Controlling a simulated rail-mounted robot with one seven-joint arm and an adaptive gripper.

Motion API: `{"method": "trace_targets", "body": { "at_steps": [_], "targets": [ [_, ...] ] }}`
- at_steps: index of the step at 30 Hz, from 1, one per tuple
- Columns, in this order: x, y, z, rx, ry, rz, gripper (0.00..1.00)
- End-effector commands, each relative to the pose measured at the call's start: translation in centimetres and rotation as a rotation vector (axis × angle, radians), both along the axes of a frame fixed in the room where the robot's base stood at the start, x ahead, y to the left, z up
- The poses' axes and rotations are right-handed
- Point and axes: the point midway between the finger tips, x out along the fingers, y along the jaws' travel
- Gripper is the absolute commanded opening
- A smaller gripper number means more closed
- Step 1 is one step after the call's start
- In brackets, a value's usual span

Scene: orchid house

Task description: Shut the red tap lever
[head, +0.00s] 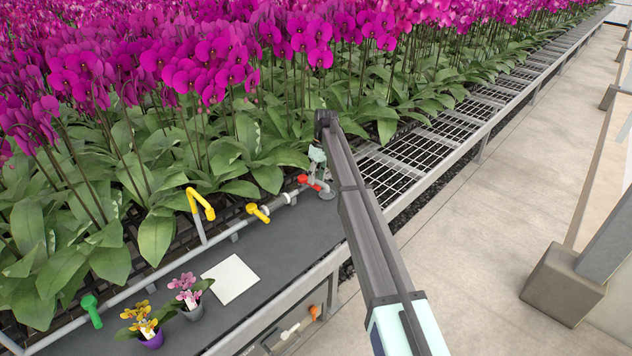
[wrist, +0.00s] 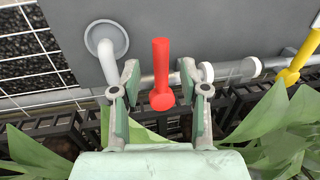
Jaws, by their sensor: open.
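The red tap lever (head: 309,182) is on the grey pipe at the bench edge, partly hidden by my gripper in the head view. In the wrist view the red lever (wrist: 161,75) points up the picture, crosswise to the pipe, with its round end low. My gripper (head: 317,165) is over the lever. In the wrist view my gripper (wrist: 159,80) is open, one finger on each side of the lever. Gaps show between lever and fingers, so I see no contact.
A yellow lever (head: 258,213), a yellow bent handle (head: 202,203) and a green lever (head: 91,309) stand along the pipe. A grey elbow (wrist: 107,42) lies left of the red lever. Orchid leaves (head: 260,160) crowd the pipe. Small potted orchids (head: 152,340) and a white square (head: 231,279) are on the bench.

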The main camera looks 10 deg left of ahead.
Motion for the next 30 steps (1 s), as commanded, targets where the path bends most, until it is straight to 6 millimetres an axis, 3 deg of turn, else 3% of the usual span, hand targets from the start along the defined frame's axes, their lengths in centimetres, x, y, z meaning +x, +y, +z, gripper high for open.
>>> {"method": "trace_targets", "body": {
  "at_steps": [9, 15, 30],
  "targets": [
    [1.2, -0.7, 6.1, 0.000, -0.001, 0.000, 0.45],
    [1.6, -1.0, 8.7, 0.000, -0.001, 0.001, 0.45],
    [1.6, -1.1, 9.7, 0.000, -0.001, 0.000, 0.45]
  ]
}}
